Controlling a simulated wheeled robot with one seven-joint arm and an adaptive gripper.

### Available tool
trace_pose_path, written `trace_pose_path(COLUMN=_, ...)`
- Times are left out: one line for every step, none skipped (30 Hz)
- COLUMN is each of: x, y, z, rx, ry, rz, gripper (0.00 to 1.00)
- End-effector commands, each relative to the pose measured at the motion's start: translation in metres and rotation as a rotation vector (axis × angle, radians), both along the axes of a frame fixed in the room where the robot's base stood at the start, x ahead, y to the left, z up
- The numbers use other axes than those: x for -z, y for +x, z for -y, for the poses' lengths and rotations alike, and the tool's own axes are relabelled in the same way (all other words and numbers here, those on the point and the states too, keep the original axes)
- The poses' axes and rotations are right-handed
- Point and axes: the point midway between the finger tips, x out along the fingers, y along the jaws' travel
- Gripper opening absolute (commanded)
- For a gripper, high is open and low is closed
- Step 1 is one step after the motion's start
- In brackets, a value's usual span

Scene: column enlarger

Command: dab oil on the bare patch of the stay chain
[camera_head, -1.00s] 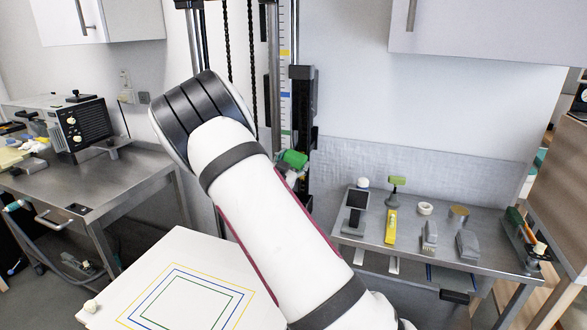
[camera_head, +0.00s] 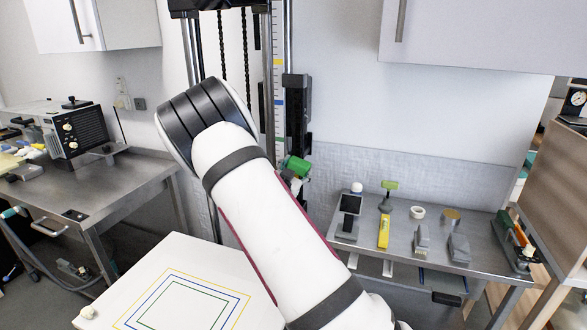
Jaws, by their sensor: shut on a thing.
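Two dark chains hang side by side at the column. The left chain (camera_head: 221,45) and the right chain (camera_head: 244,45) run down behind my arm, which hides their lower parts. I cannot make out a bare patch on either, nor tell which is the stay chain. My white arm crosses the middle of the view. My gripper and whatever it may hold are hidden behind it. No oil or oil dabber can be made out for certain.
The column has a coloured scale (camera_head: 279,75) and a green knob-like part (camera_head: 297,167) close beside my arm. A white baseboard (camera_head: 120,290) lies at lower left. The right bench (camera_head: 400,252) carries several small tools. A cabinet (camera_head: 470,35) overhangs the right side.

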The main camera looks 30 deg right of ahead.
Motion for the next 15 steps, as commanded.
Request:
trace_pose_path(x=0.0005, y=0.0005, z=-0.0004, rx=-0.001, ry=0.0, rz=0.0, gripper=0.17)
trace_pose_path(x=0.0005, y=0.0005, z=-0.0004, rx=-0.001, ry=0.0, rz=0.0, gripper=0.17)
trace_pose_path(x=0.0006, y=0.0006, z=-0.0005, rx=-0.001, ry=0.0, rz=0.0, gripper=0.17)
trace_pose_path(x=0.0006, y=0.0006, z=-0.0005, rx=-0.001, ry=0.0, rz=0.0, gripper=0.17)
trace_pose_path(x=0.0006, y=0.0007, z=-0.0005, rx=-0.001, ry=0.0, rz=0.0, gripper=0.17)
trace_pose_path(x=0.0006, y=0.0007, z=-0.0005, rx=-0.001, ry=0.0, rz=0.0, gripper=0.17)
trace_pose_path(x=0.0006, y=0.0008, z=-0.0006, rx=-0.001, ry=0.0, rz=0.0, gripper=0.17)
trace_pose_path(x=0.0006, y=0.0008, z=-0.0005, rx=-0.001, ry=0.0, rz=0.0, gripper=0.17)
trace_pose_path(x=0.0006, y=0.0009, z=-0.0004, rx=-0.001, ry=0.0, rz=0.0, gripper=0.17)
trace_pose_path(x=0.0005, y=0.001, z=-0.0005, rx=-0.001, ry=0.0, rz=0.0, gripper=0.17)
trace_pose_path(x=0.0005, y=0.001, z=-0.0006, rx=-0.001, ry=0.0, rz=0.0, gripper=0.17)
trace_pose_path(x=0.0006, y=0.0015, z=-0.0009, rx=-0.001, ry=0.0, rz=0.0, gripper=0.17)
trace_pose_path(x=0.0006, y=0.0021, z=-0.0013, rx=-0.001, ry=0.0, rz=0.0, gripper=0.17)
trace_pose_path(x=0.0006, y=0.0029, z=-0.0019, rx=-0.001, ry=0.0, rz=0.0, gripper=0.17)
trace_pose_path(x=0.0009, y=0.0044, z=-0.0029, rx=-0.002, ry=0.0, rz=0.0, gripper=0.17)
